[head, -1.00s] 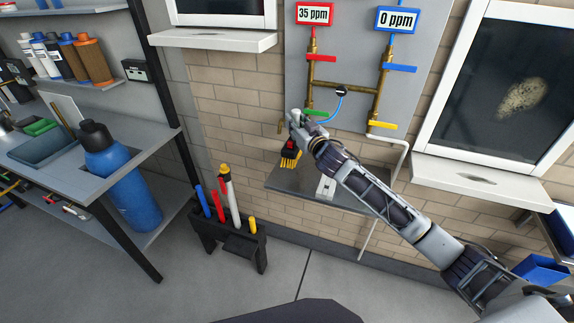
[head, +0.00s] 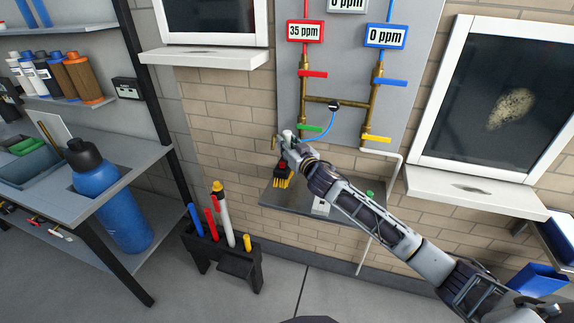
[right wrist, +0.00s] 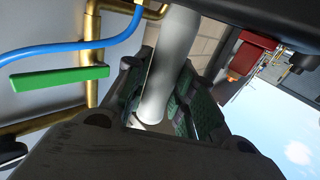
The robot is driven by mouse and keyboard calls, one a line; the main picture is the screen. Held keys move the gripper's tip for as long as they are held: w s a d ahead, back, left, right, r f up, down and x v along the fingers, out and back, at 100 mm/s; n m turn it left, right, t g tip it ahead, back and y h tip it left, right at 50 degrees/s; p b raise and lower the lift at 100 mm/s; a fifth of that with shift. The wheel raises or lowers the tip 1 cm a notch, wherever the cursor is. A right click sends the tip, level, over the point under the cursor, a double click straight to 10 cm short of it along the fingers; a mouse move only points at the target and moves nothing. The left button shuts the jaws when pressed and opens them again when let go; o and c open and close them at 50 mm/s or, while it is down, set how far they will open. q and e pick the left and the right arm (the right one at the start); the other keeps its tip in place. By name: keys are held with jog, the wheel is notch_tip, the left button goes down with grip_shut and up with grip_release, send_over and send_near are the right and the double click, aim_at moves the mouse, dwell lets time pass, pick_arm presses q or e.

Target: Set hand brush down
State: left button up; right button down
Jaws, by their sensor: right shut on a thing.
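The hand brush (head: 284,172) has a dark and red body with yellow bristles pointing down. It hangs just below my right gripper (head: 284,143), over the back left of the grey wall shelf (head: 290,200). I cannot tell whether the bristles touch the shelf. In the right wrist view, my right gripper (right wrist: 165,105) is shut with its green-padded fingers on a pale round handle (right wrist: 173,65). The bristles are not clear in that view. My left gripper is not in view.
A brass pipe panel with a green valve handle (head: 310,128) and a blue hose (head: 328,122) is close to the gripper. A black rack (head: 222,255) with several coloured tools stands on the floor, left of the shelf.

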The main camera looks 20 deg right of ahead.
jog(key=shift+f, duration=1.45)
jog(key=shift+f+b, duration=0.4)
jog(key=shift+f, duration=0.35)
notch_tip(320, 180, down, 2)
jog(key=shift+f, duration=0.1)
jog(key=shift+f+b, duration=0.1)
jog(key=shift+b, duration=0.25)
jog(key=c, duration=1.6)
grip_release()
jog(key=shift+f, duration=0.2)
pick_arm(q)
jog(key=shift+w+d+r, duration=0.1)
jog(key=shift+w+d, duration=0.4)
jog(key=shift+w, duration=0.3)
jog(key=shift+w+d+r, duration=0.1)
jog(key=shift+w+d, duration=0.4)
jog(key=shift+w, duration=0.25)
pick_arm(e)
jog(key=o, duration=0.4)
